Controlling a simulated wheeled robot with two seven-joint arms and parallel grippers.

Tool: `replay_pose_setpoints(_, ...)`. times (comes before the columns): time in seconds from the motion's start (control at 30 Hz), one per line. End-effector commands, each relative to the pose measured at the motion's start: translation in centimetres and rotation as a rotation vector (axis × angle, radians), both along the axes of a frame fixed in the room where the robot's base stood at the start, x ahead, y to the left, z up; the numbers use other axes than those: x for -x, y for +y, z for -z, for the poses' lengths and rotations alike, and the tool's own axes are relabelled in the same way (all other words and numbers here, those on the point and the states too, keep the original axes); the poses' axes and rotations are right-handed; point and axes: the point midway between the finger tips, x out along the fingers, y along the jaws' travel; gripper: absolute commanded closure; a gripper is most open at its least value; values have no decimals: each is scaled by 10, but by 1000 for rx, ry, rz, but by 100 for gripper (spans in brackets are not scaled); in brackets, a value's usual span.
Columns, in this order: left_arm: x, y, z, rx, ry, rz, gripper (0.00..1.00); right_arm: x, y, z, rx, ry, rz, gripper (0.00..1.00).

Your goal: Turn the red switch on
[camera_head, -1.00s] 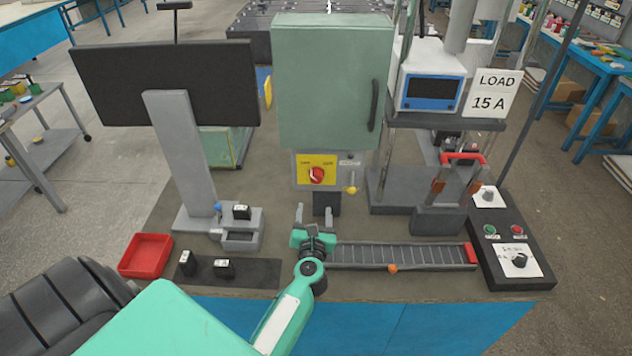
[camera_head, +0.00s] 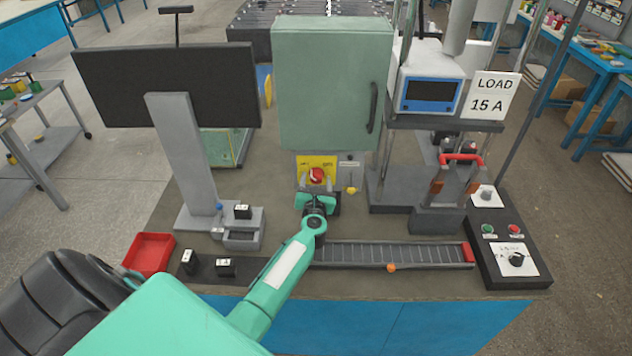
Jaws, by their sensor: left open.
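The red switch (camera_head: 316,174) is a round red knob on a yellow plate (camera_head: 328,161) below the green-grey cabinet (camera_head: 333,85). My left gripper (camera_head: 317,184) is open just in front of the knob, with one finger on each side of its lower part. I cannot tell whether the fingers touch it. The gripper hides the lower part of the plate. My right gripper is not in view.
A small yellow-tagged part (camera_head: 351,189) hangs right of the switch. A slotted rail (camera_head: 395,254) lies in front, with a black control box (camera_head: 508,240) at right. A monitor stand (camera_head: 180,150) and a red tray (camera_head: 149,253) are at left.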

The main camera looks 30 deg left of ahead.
Motion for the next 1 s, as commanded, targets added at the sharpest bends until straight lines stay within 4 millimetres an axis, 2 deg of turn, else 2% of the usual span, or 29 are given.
replay_pose_setpoints(0.17,0,0,0,0,0,0,41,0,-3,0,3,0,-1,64)
replay_pose_setpoints(0.4,0,0,0,0,0,0,85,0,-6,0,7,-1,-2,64)
replay_pose_setpoints(0.77,0,0,0,-45,29,0,85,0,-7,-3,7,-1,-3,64)
replay_pose_setpoints(1.0,1,-1,-1,-175,110,1,85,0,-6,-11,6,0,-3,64)
